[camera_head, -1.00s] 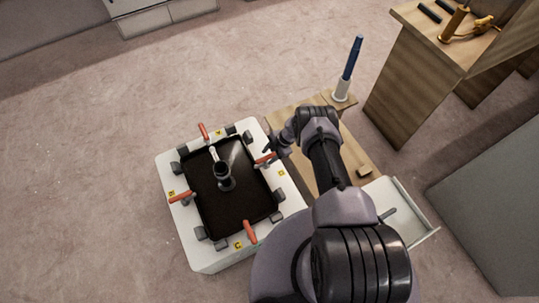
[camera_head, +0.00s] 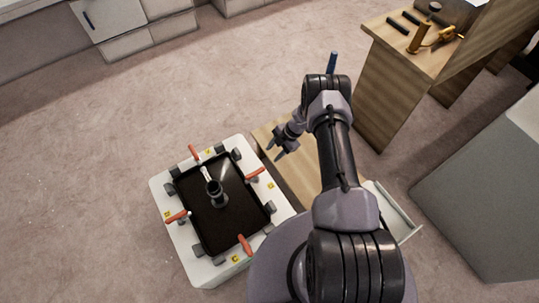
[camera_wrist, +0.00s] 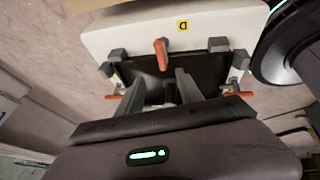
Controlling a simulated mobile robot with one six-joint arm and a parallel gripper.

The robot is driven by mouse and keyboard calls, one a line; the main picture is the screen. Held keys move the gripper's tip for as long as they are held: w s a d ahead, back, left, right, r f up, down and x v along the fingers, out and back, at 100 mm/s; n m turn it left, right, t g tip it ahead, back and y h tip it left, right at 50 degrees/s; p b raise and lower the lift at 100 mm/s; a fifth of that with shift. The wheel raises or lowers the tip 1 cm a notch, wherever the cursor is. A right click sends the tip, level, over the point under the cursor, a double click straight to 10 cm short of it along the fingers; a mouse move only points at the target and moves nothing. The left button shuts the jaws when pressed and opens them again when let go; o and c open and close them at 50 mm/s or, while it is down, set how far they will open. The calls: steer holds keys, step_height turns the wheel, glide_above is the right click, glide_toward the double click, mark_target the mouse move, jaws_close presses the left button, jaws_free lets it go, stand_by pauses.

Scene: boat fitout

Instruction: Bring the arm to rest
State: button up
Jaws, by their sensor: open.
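My gripper (camera_head: 277,150) is open and empty in the head view, raised above the wooden bench top and just right of the white fixture. The fixture also shows in the wrist view (camera_wrist: 215,25).
A wooden bench (camera_head: 294,172) lies under my forearm. A blue tool (camera_head: 332,62) stands upright behind my arm. A wooden cabinet (camera_head: 380,88) with brass fittings (camera_head: 420,38) stands at the upper right. A grey block (camera_head: 480,190) is at the right. Carpet at left is clear.

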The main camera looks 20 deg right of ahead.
steer(key=shift+r, duration=0.1)
stand_by(0.3)
